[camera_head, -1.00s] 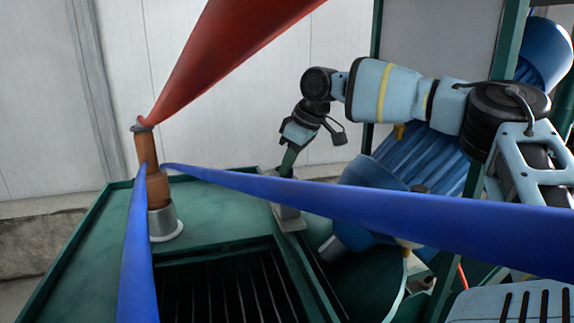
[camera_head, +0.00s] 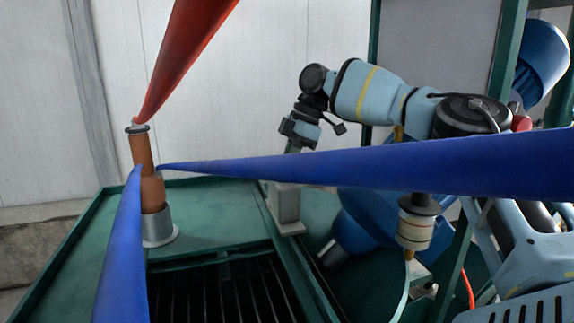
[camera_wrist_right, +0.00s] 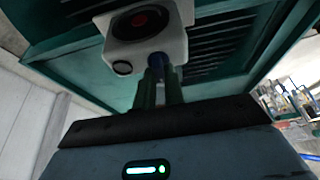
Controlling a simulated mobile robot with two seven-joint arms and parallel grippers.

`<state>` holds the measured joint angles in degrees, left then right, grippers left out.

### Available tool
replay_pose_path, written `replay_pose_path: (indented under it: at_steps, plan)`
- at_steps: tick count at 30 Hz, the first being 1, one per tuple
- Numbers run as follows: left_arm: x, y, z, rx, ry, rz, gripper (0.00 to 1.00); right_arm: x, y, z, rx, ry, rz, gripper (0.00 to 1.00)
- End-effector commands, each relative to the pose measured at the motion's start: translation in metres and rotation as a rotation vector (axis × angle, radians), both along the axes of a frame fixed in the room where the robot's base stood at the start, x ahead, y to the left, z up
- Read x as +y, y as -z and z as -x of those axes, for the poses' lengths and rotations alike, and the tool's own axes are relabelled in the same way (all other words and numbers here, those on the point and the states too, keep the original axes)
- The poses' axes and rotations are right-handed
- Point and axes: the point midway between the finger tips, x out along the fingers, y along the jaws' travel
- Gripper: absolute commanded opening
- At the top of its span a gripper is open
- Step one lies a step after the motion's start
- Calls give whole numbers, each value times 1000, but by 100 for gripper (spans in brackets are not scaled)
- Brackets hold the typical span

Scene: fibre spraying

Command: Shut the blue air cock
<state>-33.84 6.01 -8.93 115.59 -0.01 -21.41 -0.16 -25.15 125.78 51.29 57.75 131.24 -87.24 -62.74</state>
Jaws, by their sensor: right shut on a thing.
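The blue air cock (camera_wrist_right: 157,59) shows in the right wrist view as a small blue piece at the lower side of a whitish box (camera_wrist_right: 175,45). The green fingers of my right gripper (camera_wrist_right: 160,77) are shut on it. In the head view my right gripper (camera_head: 293,148) points down at the grey box (camera_head: 285,204), and the near blue band hides its fingertips and the cock. The cock's exact turn angle cannot be told. My left gripper is not in view.
A long blue band (camera_head: 400,170) crosses in front of my right arm. Another blue band (camera_head: 122,255) and a red one (camera_head: 182,55) meet a brown post (camera_head: 142,152) on the green machine top (camera_head: 215,215). A blue motor-like body (camera_head: 365,235) stands right of the box.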

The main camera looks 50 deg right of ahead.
Motion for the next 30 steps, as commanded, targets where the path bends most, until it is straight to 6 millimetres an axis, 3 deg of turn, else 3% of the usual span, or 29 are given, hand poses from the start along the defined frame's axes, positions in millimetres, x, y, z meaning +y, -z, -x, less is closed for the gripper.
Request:
replay_pose_path:
  at_steps: [15,16,21,30]
  plan:
    - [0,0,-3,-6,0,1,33,0,0,0,1,-22,3,0]
    - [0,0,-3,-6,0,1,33,0,0,0,1,-22,3,12]
    - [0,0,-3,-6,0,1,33,0,0,0,1,-22,2,33]
    - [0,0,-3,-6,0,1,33,-1,-2,0,0,-20,1,33]
